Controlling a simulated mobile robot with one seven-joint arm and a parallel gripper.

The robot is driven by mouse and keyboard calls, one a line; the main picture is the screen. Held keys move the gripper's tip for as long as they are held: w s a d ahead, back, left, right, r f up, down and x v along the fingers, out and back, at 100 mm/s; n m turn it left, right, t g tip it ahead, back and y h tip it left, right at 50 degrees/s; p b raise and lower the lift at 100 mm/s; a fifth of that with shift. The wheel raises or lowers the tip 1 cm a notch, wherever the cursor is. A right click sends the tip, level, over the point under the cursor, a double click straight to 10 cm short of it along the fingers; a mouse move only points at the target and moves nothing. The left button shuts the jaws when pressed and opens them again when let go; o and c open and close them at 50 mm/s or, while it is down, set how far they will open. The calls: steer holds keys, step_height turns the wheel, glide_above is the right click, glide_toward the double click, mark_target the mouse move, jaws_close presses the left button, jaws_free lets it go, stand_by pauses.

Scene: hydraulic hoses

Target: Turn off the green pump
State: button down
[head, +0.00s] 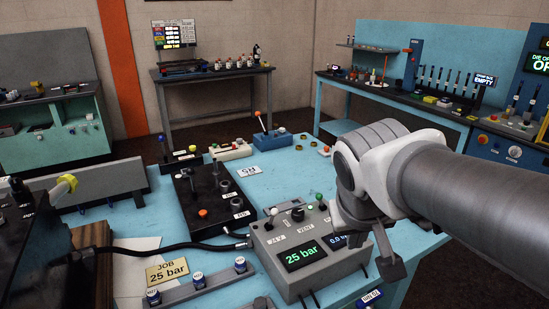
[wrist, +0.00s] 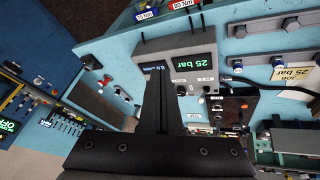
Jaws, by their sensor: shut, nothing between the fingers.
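A grey control box (head: 318,272) stands at the front of the blue table. Its left display reads a green "25 bar"; the right display is partly hidden by my arm. Small knobs or switches, a black VENT knob (head: 298,214) and a small green spot (head: 309,208) are on its top. I cannot tell which control is the green pump's. My gripper (head: 388,272) is shut and empty, at the box's right side. In the wrist view, the closed fingers (wrist: 160,88) cover part of the box (wrist: 178,42), which appears upside down.
A black block with fittings (head: 212,203) stands behind the box, and a black hose (head: 185,246) runs to its left. A "JOB 25 bar" card (head: 167,270) lies near a grey rail with blue-capped fittings (head: 197,284). Other benches stand at the back.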

steer(key=w+a+h+p, duration=0.1)
steer(key=w+h, duration=0.1)
steer(key=w, duration=1.1)
steer(key=n+t+p, duration=0.1)
glide_toward(320, 200)
steer(key=s+a+r, duration=0.1)
steer(key=a, duration=0.3)
steer(key=shift+a+r+h, duration=0.1)
steer(key=shift+r+h, duration=0.15)
steer(key=shift+h, duration=0.15)
steer(key=shift+f, duration=0.1)
steer(key=p+x, duration=0.1)
steer(key=x, duration=0.9)
steer(key=shift+w, duration=0.1)
